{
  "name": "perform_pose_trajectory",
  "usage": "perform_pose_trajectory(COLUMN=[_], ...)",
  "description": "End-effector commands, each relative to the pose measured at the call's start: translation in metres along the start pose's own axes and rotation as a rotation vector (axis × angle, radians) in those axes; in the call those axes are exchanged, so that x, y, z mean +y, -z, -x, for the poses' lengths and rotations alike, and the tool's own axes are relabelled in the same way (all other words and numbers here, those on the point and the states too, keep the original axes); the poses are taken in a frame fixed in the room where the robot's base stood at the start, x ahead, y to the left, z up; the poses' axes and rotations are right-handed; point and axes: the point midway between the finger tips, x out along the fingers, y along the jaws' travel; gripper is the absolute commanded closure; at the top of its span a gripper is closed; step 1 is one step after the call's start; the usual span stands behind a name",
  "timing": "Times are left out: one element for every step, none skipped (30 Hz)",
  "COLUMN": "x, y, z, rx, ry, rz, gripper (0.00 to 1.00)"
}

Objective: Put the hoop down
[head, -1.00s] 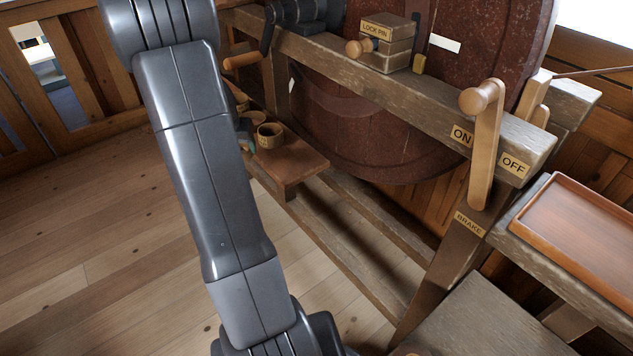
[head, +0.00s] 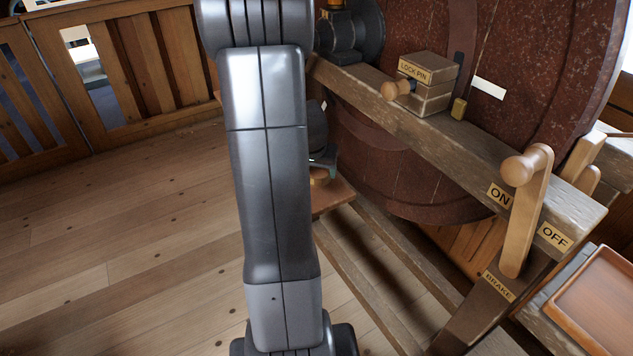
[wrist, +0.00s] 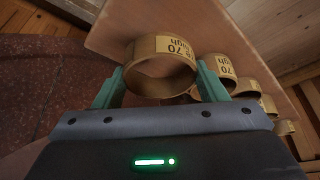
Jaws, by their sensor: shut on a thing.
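The hoop (wrist: 160,76) is a tan ring with a printed label, of which "70" and "high" can be read. In the wrist view it sits between the two green fingers of my gripper (wrist: 159,84), which is shut on it from both sides. It is over the reddish-brown wooden shelf (wrist: 112,36); I cannot tell if it touches the wood. In the head view my arm hides most of the gripper, and a bit of a tan ring shows below a teal finger by the shelf (head: 333,197).
More tan hoops (wrist: 222,68) stand in a row beside the held one, to its right in the wrist view. A big dark red wheel (head: 400,170) stands behind a beam with a lock pin block (head: 428,70) and brake lever (head: 527,205). Open floor (head: 130,220) lies left.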

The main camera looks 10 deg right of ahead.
Motion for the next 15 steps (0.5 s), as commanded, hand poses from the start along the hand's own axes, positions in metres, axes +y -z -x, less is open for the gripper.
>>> perform_pose_trajectory(x=[0.000, 0.000, 0.000, 0.000, 0.000, 0.000, 0.000, 0.000, 0.000, 0.000, 0.000, 0.000, 0.000, 0.000, 0.000], y=[-0.002, -0.003, -0.004, -0.005, -0.006, -0.009, -0.011, -0.013, -0.015, -0.016, -0.017, -0.017, -0.017, -0.016, -0.016], z=[-0.004, -0.006, -0.008, -0.011, -0.014, -0.019, -0.024, -0.029, -0.034, -0.037, -0.040, -0.041, -0.041, -0.040, -0.039], rx=[-0.001, -0.001, -0.001, -0.001, -0.001, -0.003, -0.004, -0.003, -0.003, -0.003, -0.002, -0.001, 0.000, 0.001, 0.001], ry=[-0.001, -0.001, -0.001, -0.001, -0.001, -0.001, -0.001, -0.001, -0.001, -0.001, -0.001, 0.000, 0.000, 0.001, 0.001], rz=[-0.001, -0.001, 0.000, 0.001, 0.001, 0.001, 0.000, 0.001, 0.001, 0.000, 0.000, 0.001, 0.001, 0.001, 0.001], gripper=[0.55, 0.55, 0.55, 0.55, 0.55, 0.55, 0.55, 0.55, 0.55, 0.55, 0.55, 0.55, 0.55, 0.55, 0.55])
